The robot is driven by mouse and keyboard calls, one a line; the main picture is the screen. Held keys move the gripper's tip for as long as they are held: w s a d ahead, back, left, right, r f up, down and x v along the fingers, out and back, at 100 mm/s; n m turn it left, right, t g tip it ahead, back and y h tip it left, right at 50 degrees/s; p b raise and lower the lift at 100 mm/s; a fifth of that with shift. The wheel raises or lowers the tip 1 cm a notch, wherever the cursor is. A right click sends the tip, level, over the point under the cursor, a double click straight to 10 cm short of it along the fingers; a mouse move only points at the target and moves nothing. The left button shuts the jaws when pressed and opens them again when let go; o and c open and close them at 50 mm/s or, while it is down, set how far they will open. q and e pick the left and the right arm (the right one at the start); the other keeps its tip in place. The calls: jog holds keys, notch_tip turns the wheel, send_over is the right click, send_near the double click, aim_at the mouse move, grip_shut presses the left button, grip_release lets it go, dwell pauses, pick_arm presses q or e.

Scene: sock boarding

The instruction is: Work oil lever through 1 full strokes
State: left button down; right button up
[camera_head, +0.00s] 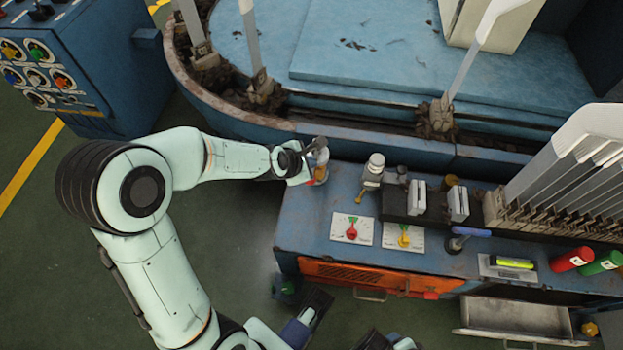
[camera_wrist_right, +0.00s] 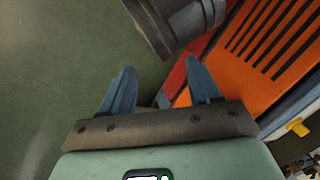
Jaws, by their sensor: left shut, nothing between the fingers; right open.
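My left gripper (camera_head: 309,166) is shut at the left end of the blue bench, close to a small upright fitting with a grey top and an amber lower part (camera_head: 321,174). Whether they touch is unclear. I cannot tell for sure which is the oil lever. My right gripper (camera_wrist_right: 160,88) is open and empty in the right wrist view, its two blue fingers apart.
The blue bench (camera_head: 318,222) has an orange vented front (camera_head: 350,273) and an open drawer (camera_head: 515,318). Behind it stands a round blue machine (camera_head: 240,48) with upright pale boards. Red (camera_head: 571,259) and green (camera_head: 601,263) cylinders lie at right. Green floor is open at left.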

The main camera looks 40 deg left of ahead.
aim_at(308, 183)
pick_arm(q)
notch_tip(308, 183, down, 2)
jog(key=shift+s+d+f+b, duration=0.1)
jog(key=shift+b, duration=0.75)
jog(key=shift+f, duration=0.25)
pick_arm(e)
jog(key=shift+t+h, duration=0.3)
jog(key=shift+t, duration=0.2)
jog(key=shift+w+d+f, duration=0.5)
jog(key=shift+w+f, duration=0.3)
jog(key=shift+w+d+f, duration=0.5)
jog(key=shift+w+f, duration=0.25)
jog(key=shift+w, duration=0.05)
pick_arm(q)
jog(key=shift+f+b, duration=0.15)
jog(key=shift+b, duration=0.25)
pick_arm(e)
jog(key=shift+f, duration=0.15)
pick_arm(q)
jog(key=shift+f+b, duration=0.3)
jog(key=shift+b, duration=0.05)
pick_arm(e)
jog(key=shift+f, duration=0.4)
